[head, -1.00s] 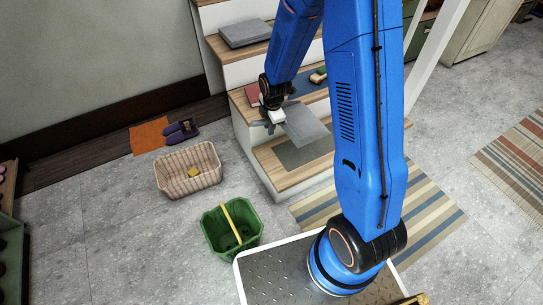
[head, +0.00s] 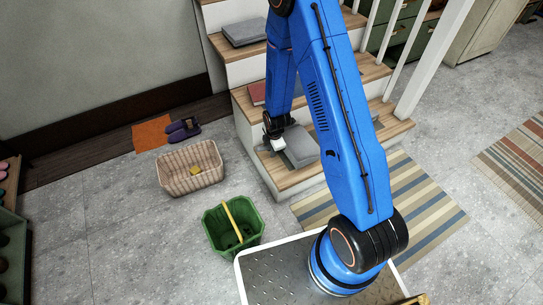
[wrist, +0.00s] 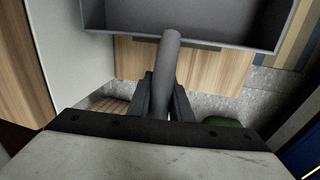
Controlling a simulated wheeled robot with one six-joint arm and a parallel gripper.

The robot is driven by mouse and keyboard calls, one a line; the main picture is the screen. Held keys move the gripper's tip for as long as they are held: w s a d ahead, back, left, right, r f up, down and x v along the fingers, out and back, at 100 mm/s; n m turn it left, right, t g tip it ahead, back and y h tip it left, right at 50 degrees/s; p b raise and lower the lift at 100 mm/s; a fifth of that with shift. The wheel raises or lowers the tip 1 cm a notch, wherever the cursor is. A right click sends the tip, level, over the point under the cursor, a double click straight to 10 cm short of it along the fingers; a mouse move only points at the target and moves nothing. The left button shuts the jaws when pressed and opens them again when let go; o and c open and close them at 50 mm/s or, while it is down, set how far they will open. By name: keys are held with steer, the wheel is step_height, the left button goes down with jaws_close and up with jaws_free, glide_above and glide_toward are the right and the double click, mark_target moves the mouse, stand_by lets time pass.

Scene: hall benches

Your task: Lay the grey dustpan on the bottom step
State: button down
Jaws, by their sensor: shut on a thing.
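The grey dustpan (head: 301,147) is over the bottom step (head: 285,181), a wooden tread with a white riser. In the wrist view its pan (wrist: 180,18) fills the top and its round handle (wrist: 167,65) points toward me. My gripper (head: 276,146) is shut on the handle, one finger on each side in the wrist view (wrist: 164,98). Wood of the step (wrist: 195,68) shows beyond the handle.
A red book (head: 257,93) is on the step above, and a grey box (head: 245,32) higher up. A wicker basket (head: 190,178), a green bucket (head: 220,240) and purple slippers (head: 183,130) on the floor stand left of the stairs. A striped rug (head: 420,205) lies to the right.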

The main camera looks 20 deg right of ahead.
steer(key=shift+f, duration=2.05)
steer(key=c, duration=1.6)
jaws_free()
steer(key=shift+f, duration=0.15)
